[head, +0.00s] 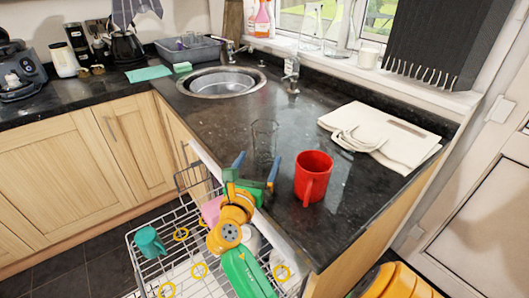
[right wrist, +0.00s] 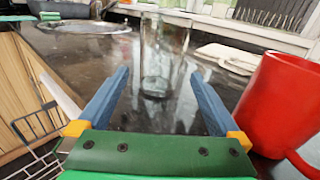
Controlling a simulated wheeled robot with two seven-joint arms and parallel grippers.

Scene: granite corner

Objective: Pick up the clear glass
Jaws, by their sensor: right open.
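The clear glass (head: 265,138) stands upright on the black granite worktop, near its front edge; it also shows in the right wrist view (right wrist: 163,50). My right gripper (head: 257,164), with blue fingers, is open and empty. Its fingers point at the glass, and in the right wrist view (right wrist: 160,74) the glass stands just beyond the gap between the fingertips. The glass does not appear to be held. My left gripper is in neither view.
A red mug (head: 312,176) stands close to the right of the gripper. A folded cream cloth (head: 400,150) lies further right. A round sink (head: 222,84) is behind. An open dishwasher rack (head: 140,252) with a teal mug (head: 148,242) is below the worktop edge.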

